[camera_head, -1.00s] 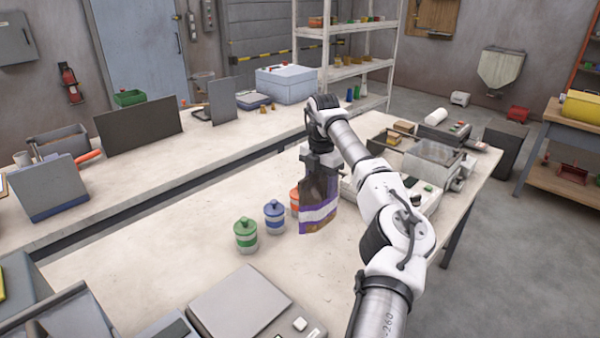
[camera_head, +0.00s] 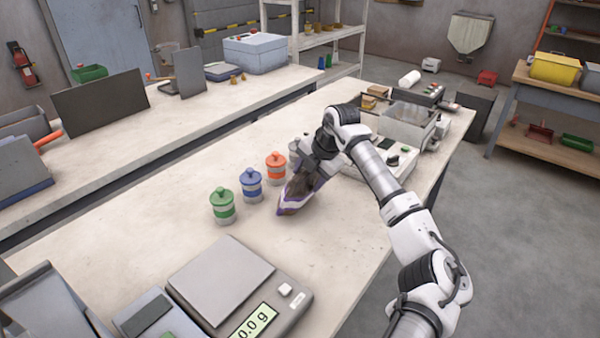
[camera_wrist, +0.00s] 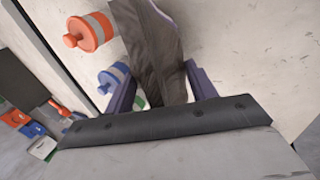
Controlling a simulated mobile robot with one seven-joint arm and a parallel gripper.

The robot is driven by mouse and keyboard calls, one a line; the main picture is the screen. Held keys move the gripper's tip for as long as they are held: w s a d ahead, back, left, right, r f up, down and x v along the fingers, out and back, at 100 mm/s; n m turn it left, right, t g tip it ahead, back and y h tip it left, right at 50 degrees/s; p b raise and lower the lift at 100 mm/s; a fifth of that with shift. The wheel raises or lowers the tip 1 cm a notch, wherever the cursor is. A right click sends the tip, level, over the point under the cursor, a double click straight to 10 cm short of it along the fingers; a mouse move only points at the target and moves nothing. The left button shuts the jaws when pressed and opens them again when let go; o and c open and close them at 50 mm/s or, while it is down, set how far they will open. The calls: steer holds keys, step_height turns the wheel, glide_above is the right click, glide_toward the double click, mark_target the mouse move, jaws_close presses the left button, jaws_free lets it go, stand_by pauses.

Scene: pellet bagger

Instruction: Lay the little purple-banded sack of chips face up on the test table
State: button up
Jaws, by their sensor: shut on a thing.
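The purple-banded sack (camera_head: 296,191) is in my gripper, low over the near table (camera_head: 330,250), tilted with its lower end toward the viewer. In the head view its lower end is at or close to the tabletop; I cannot tell whether it touches. My gripper (camera_head: 312,172) is shut on the sack's upper part. In the wrist view the sack (camera_wrist: 152,45) shows a dark grey-brown side, with a thin purple edge, between the two purple fingers (camera_wrist: 160,88). The sack's printed face is mostly hidden.
Orange (camera_head: 276,167), blue (camera_head: 251,184) and green (camera_head: 222,205) lidded jars stand in a row left of the sack. A scale (camera_head: 222,280) stands in front. A white machine (camera_head: 385,160) is behind to the right. The tabletop between scale and machine is clear.

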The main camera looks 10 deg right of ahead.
steer(key=s+d+f+t+y+b, duration=0.1)
steer(key=s+f+t+b, duration=0.1)
steer(key=b, duration=0.2)
steer(key=s+d+f+t+y+b, duration=0.1)
steer(key=s+d+t+y+b, duration=0.1)
steer(key=b, duration=0.3)
steer(key=s+d+f+t+y+b, duration=0.1)
steer(key=s+d+f+t+b, duration=0.1)
steer(key=b, duration=0.2)
steer(key=shift+s+f+y+b, duration=0.1)
steer(key=shift+f+y+b, duration=0.2)
steer(key=shift+f+y, duration=0.1)
steer(key=b, duration=0.1)
steer(key=f+t+y+b, duration=0.1)
steer(key=shift+s+d+t+b, duration=0.2)
steer(key=shift+s+t+b, duration=0.1)
steer(key=shift+s+b, duration=0.1)
steer(key=shift+s+d+b, duration=0.15)
steer(key=shift+s+b, duration=0.05)
steer(key=shift+b, duration=0.1)
steer(key=o, duration=1.5)
steer(key=shift+c, duration=0.2)
steer(key=shift+f, duration=0.15)
steer(key=b+v, duration=0.1)
steer(key=v, duration=1.2)
steer(key=shift+s+d+b, duration=0.3)
steer(key=shift+s+b, duration=0.05)
steer(key=shift+b, duration=0.05)
steer(key=shift+f, duration=0.1)
